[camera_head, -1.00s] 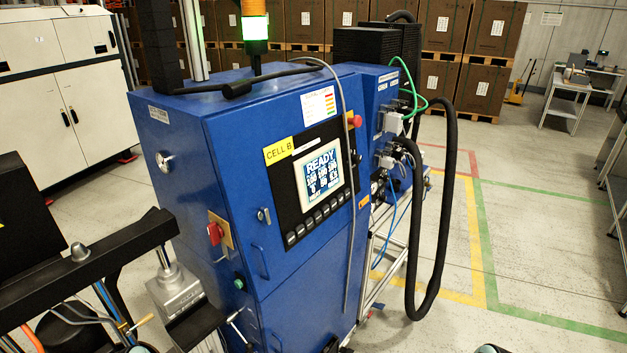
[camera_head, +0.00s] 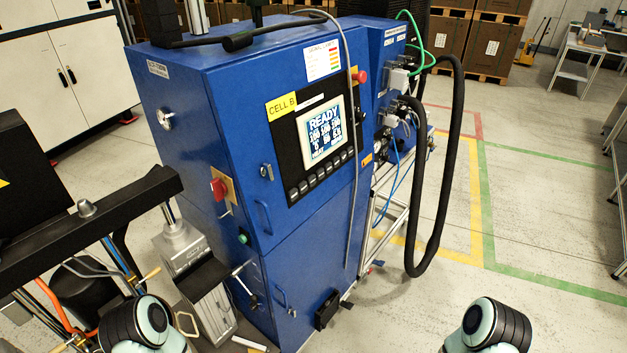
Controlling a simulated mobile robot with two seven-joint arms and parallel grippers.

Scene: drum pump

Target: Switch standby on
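The blue drum pump cabinet (camera_head: 222,95) stands in front of me, slightly left of centre. Its control panel carries a screen (camera_head: 320,133) reading READY, with several numbers too small to read surely. A row of dark buttons (camera_head: 318,178) runs below the screen. A yellow CELL B label (camera_head: 281,106) sits at the panel's upper left. A red rotary switch (camera_head: 218,189) on a yellow plate and a green button (camera_head: 243,239) are on the cabinet's side. Parts of my arms show at the bottom left and bottom right, but neither gripper is in view.
A black hose (camera_head: 453,170) loops down at the cabinet's right. A grey cable hangs beside the panel. Dark pump frame parts (camera_head: 90,228) stand at the lower left. Stacked brown crates (camera_head: 495,48) and a table (camera_head: 585,50) are behind. The floor right of the hose is clear.

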